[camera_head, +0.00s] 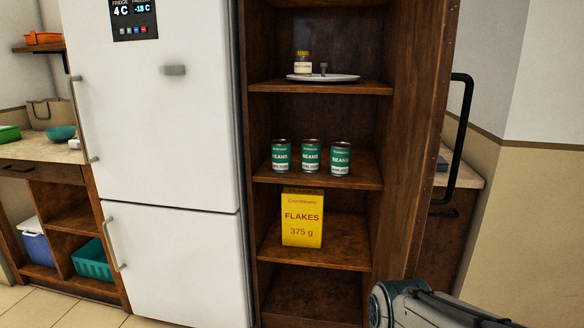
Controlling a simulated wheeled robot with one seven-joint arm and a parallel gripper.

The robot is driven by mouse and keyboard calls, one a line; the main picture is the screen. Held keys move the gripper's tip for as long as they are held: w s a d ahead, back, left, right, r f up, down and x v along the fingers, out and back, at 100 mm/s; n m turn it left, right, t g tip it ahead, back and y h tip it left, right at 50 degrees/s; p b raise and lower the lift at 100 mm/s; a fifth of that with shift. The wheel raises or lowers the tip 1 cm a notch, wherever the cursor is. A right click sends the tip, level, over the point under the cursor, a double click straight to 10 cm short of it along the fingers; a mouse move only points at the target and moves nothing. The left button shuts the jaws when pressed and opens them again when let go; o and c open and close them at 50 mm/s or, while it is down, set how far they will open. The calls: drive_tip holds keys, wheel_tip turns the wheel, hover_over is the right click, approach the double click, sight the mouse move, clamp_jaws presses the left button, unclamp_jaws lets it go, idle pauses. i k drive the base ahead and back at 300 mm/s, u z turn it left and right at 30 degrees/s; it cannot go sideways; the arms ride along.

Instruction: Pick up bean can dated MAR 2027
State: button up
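Three green bean cans stand upright side by side on a middle shelf of the wooden shelving: a left can (281,156), a middle can (312,156) and a right can (340,159). Each has a white band at the bottom with small print, too small to read, so I cannot tell which one says MAR 2027. Part of my arm shows at the bottom right. My gripper cannot be made out in this view.
A yellow flakes box (302,218) stands on the shelf (345,252) below. A plate (323,78) with a small jar (303,63) is on the shelf above. A white fridge (160,150) adjoins on the left. A black handle (460,140) stands at the right.

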sight(341, 153)
drive_tip(key=z, duration=1.2)
drive_tip(key=k, duration=0.55)
drive_tip(key=u, duration=1.35)
drive_tip(key=i, duration=0.5)
drive_tip(key=z, duration=0.05)
drive_tip(key=k, duration=0.6)
drive_tip(key=u, duration=0.65)
drive_tip(key=i, duration=1.35)
drive_tip(key=z, duration=0.05)
